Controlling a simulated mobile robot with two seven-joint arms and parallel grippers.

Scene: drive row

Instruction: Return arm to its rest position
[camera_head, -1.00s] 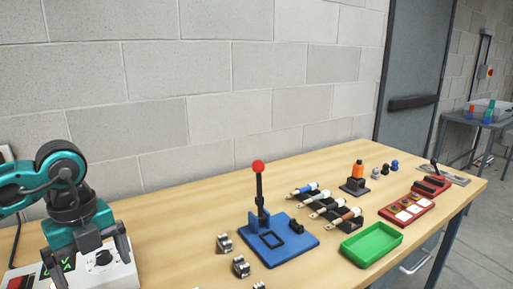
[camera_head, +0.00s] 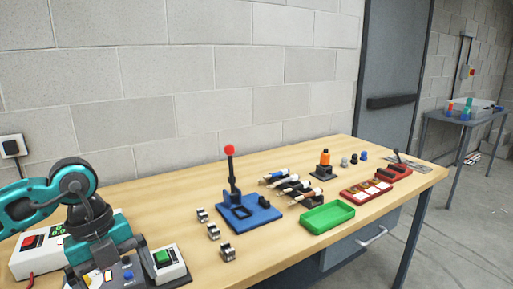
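My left arm comes in from the left edge, with teal and black joints. Its gripper (camera_head: 108,268) points down at the lower left, over the near left part of the wooden table (camera_head: 190,215). The fingers look spread apart with nothing held between them, though the dark tips are hard to separate from the dark panel (camera_head: 122,277) behind them. My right arm and gripper are not in view.
A white box with a red switch (camera_head: 32,242) and a green-button box (camera_head: 164,259) flank the gripper. A blue lever base (camera_head: 262,214), several metal clips (camera_head: 213,231), a green tray (camera_head: 328,217) and a red panel (camera_head: 366,191) stand to the right. A concrete wall (camera_head: 200,80) rises behind.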

